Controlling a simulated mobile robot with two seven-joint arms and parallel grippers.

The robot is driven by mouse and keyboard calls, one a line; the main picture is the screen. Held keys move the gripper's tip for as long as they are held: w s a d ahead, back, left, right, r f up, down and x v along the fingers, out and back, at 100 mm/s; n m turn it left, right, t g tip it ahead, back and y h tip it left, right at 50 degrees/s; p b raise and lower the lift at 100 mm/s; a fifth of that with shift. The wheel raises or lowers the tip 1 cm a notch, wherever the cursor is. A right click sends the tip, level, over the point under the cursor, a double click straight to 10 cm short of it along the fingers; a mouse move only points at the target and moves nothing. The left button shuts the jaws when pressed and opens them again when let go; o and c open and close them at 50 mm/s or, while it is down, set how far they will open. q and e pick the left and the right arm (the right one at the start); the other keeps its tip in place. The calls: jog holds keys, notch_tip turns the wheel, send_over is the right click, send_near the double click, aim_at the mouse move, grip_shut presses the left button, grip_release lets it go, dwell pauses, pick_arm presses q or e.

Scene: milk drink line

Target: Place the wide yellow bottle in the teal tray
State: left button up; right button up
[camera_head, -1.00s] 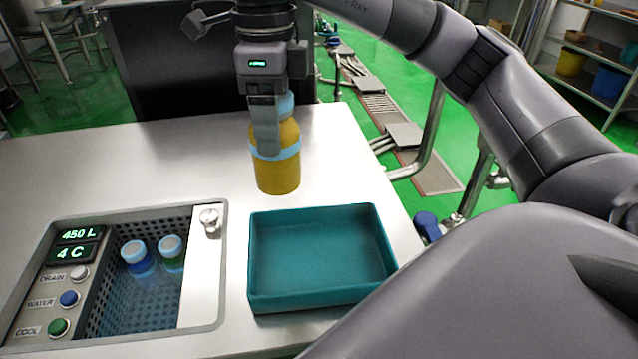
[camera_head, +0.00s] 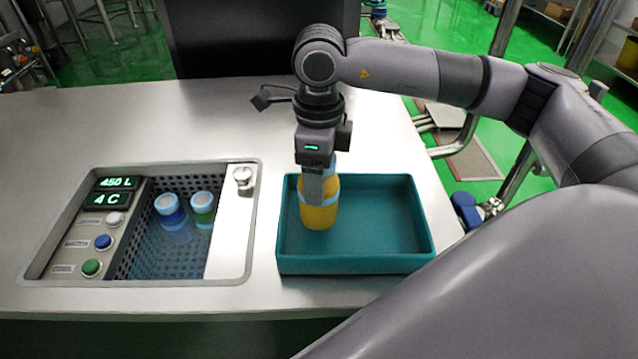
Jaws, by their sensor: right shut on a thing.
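The wide yellow bottle (camera_head: 319,217) has a light blue band and a light blue cap, partly hidden by my right gripper. My right gripper (camera_head: 314,190) is shut on its upper part from above and holds it upright. The bottle is over the left part of the teal tray (camera_head: 355,262), inside its rim as seen from here. I cannot tell whether its base touches the tray floor. The rest of the tray is empty. My left gripper is not in view.
A sunken basin with a perforated basket (camera_head: 150,262) is left of the tray and holds a blue bottle (camera_head: 170,212) and a green bottle (camera_head: 203,208). Buttons and a 450 L, 4 C display (camera_head: 112,191) line its left side. The metal counter (camera_head: 215,125) behind is clear.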

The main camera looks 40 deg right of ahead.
notch_tip(320, 180, down, 3)
jog(key=shift+r, duration=0.2)
jog(key=shift+f, duration=0.15)
jog(key=o, duration=1.4)
jog(key=shift+c, duration=0.2)
jog(key=shift+r, duration=0.25)
notch_tip(320, 180, up, 12)
jog(key=shift+f+p, duration=0.1)
jog(key=shift+p, duration=0.4)
